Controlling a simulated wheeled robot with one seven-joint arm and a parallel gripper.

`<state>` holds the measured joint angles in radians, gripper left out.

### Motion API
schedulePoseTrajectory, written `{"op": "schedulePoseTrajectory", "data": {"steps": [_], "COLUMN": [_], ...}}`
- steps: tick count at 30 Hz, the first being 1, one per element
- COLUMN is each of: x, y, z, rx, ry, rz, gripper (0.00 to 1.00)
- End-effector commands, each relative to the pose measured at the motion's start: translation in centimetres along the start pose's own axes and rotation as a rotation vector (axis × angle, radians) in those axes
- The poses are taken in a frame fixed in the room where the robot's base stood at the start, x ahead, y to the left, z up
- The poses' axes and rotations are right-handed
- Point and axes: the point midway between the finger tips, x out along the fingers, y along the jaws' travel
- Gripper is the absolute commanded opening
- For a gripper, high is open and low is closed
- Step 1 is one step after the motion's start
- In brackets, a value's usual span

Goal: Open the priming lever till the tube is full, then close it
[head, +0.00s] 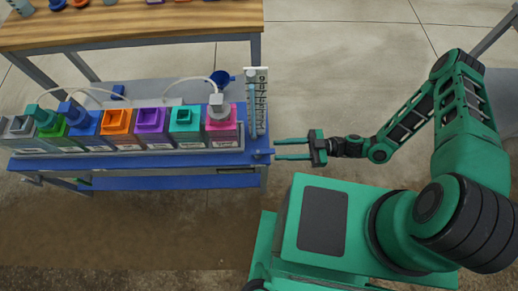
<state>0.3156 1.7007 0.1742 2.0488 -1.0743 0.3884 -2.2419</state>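The clear, bluish tube (257,108) stands upright against a white scale plate (263,76) at the right end of the skid. Its liquid level is too small to tell. A small blue part that looks like the priming lever (263,154) sits at the foot of the tube, at the skid's right corner. My gripper (276,149) is just right of it, with two green fingers pointing left. The fingers are apart with nothing seen between them. Their tips are close to the blue part; I cannot tell whether they touch it.
A row of several coloured canisters stands left of the tube, with a pink one (222,127) nearest, capped and joined to a white hose (187,80). A blue funnel-like cup (221,77) is behind. A wooden bench (130,22) stands at the back.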

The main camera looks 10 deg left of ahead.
Motion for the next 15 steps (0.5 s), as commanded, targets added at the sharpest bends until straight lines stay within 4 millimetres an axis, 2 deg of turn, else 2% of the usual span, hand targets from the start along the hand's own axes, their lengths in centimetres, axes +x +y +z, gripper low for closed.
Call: {"op": "schedulePoseTrajectory", "data": {"steps": [9, 15], "x": [5.7, 7.9], "y": [-0.1, -0.1], "z": [0.0, 0.0], "rx": [0.002, 0.002], "ry": [0.001, 0.0], "rz": [-0.004, -0.002], "gripper": [0.34, 0.34]}}
